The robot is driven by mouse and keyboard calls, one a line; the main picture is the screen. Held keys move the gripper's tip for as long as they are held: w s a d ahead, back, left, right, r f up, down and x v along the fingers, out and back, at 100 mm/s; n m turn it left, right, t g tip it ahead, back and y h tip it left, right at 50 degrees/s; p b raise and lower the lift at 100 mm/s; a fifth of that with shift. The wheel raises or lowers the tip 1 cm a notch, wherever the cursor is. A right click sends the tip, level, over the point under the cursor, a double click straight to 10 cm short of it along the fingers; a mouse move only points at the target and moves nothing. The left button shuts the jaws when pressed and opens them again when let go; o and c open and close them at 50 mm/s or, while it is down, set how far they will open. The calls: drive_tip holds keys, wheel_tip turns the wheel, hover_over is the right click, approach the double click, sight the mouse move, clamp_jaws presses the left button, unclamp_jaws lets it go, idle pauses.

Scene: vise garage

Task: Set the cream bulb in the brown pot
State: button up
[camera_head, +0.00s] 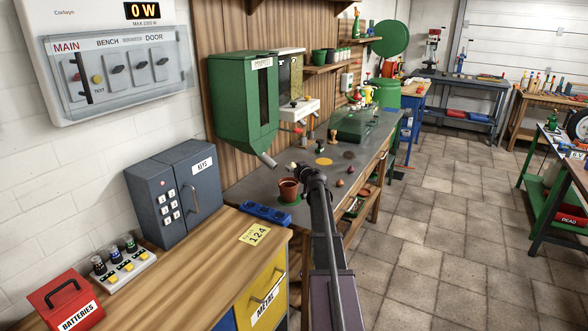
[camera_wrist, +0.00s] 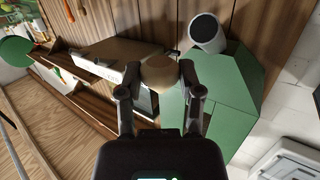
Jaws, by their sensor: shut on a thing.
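The cream bulb (camera_wrist: 158,72) sits between the two fingertips of my gripper (camera_wrist: 158,88) in the wrist view, and the fingers are shut on it. In the head view my gripper (camera_head: 298,168) is above the bench, with a small pale bit of the bulb (camera_head: 291,166) showing at its tip. The brown pot (camera_head: 288,190) stands upright on a green spot on the grey bench, just below and slightly left of my gripper. The bulb is above the pot and apart from it. The pot is not seen in the wrist view.
A green dispenser (camera_head: 243,100) hangs left of the pot, its grey spout (camera_head: 267,160) pointing down close by. A blue rack (camera_head: 267,214) lies in front of the pot. A reddish bulb (camera_head: 339,183) and a yellow disc (camera_head: 324,162) lie right on the bench (camera_head: 245,188).

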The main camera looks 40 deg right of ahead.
drive_tip(key=shift+f+b, duration=0.3)
drive_tip(key=shift+f, duration=0.2)
drive_tip(key=o, duration=0.9)
drive_tip(key=shift+r, duration=0.1)
